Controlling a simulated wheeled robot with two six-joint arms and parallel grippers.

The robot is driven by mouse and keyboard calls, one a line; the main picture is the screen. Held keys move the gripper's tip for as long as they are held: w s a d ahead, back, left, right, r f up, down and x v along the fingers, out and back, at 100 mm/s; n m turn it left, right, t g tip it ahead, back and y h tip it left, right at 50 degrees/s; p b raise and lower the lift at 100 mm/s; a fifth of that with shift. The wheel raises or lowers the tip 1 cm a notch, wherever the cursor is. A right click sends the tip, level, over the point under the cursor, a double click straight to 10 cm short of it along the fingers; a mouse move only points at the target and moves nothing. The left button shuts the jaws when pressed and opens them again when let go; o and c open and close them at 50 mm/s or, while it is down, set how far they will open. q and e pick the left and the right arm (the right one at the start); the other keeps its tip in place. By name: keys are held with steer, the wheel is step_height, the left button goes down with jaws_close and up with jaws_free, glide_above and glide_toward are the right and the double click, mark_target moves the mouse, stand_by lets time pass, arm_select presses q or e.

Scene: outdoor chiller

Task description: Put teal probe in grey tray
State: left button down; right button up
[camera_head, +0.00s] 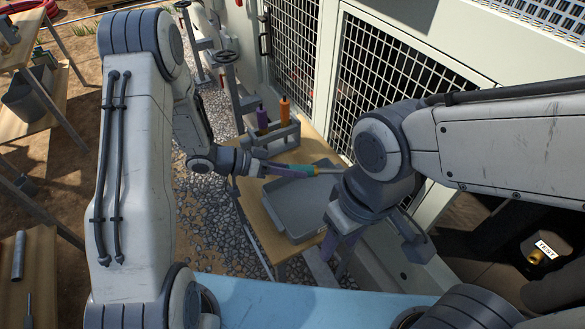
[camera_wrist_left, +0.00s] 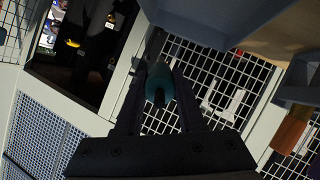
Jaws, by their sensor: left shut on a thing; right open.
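The teal probe (camera_head: 298,170) is held level above the back part of the grey tray (camera_head: 291,224) in the head view, its pale tip pointing right. My left gripper (camera_head: 278,168) is shut on its teal handle. In the left wrist view the teal handle (camera_wrist_left: 158,84) sits between the two dark fingers, seen end-on; its shaft is hidden there. The grey tray lies on a small wooden table, and its visible floor looks empty. My right gripper (camera_head: 340,250) is open beside the tray's front right corner, with my right arm covering part of the tray's right side.
A grey rack (camera_head: 270,143) behind the tray holds a purple-handled tool (camera_head: 262,119) and an orange-handled tool (camera_head: 284,108). The wooden table (camera_head: 258,222) stands on gravel against a cabinet with mesh doors (camera_head: 392,86). Pipes with a handwheel (camera_head: 225,57) rise behind.

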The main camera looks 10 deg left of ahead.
arm_select(q)
step_height(320, 180, down, 8)
steer(key=b, duration=0.7)
steer(key=shift+r+b, duration=0.1)
steer(key=shift+b, duration=0.2)
steer(key=shift+s+r, duration=0.1)
jaws_free()
steer(key=shift+d+p, duration=0.1)
steer(key=shift+p, duration=0.25)
steer(key=shift+a+r, duration=0.1)
steer(key=shift+a, duration=0.1)
steer(key=p+v, duration=0.5)
steer(key=v, duration=0.1)
steer(key=shift+a, duration=0.25)
stand_by(0.5)
